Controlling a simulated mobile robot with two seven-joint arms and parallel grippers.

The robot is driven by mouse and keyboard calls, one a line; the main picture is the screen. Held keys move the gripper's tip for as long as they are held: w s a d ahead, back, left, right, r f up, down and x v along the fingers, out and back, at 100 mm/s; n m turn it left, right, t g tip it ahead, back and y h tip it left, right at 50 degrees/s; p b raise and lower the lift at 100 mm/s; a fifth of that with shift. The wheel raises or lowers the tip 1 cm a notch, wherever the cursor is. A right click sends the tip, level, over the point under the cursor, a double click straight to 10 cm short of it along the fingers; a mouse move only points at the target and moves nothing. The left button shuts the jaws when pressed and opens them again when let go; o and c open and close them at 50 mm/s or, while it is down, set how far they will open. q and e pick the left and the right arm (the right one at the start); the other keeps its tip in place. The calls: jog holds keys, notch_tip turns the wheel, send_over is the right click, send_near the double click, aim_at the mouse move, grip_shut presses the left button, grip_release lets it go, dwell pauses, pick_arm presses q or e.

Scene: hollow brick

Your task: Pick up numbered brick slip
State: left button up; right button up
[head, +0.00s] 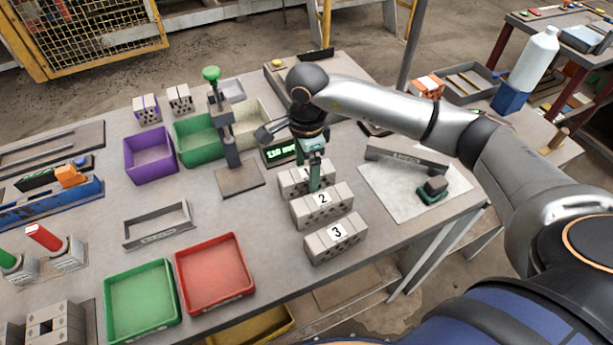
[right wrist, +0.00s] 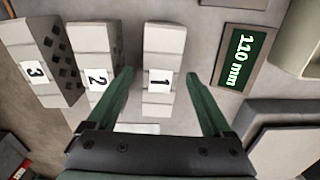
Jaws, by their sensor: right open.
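Three grey hollow brick slips stand in a row on the table. The slip numbered 1 (right wrist: 165,45) is farthest back, and my right gripper's arm partly hides it in the head view (head: 290,184). Slip 2 (head: 335,211) and slip 3 (head: 345,246) stand in front of it; both also show in the right wrist view, slip 2 (right wrist: 97,45) and slip 3 (right wrist: 33,50). My right gripper (right wrist: 160,76) is open, pointing down over slip 1, one green finger on each side with visible gaps. My left gripper is not in view.
A display reading 110 mm (right wrist: 233,58) sits close beside slip 1. A press stand with a green knob (head: 212,74) is left of the arm. Red (head: 243,299) and green (head: 141,335) trays lie at front left. A white mat (head: 385,190) lies right.

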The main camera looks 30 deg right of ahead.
notch_tip(320, 180, down, 2)
jog(key=shift+f, duration=0.1)
grip_shut()
dwell(0.7)
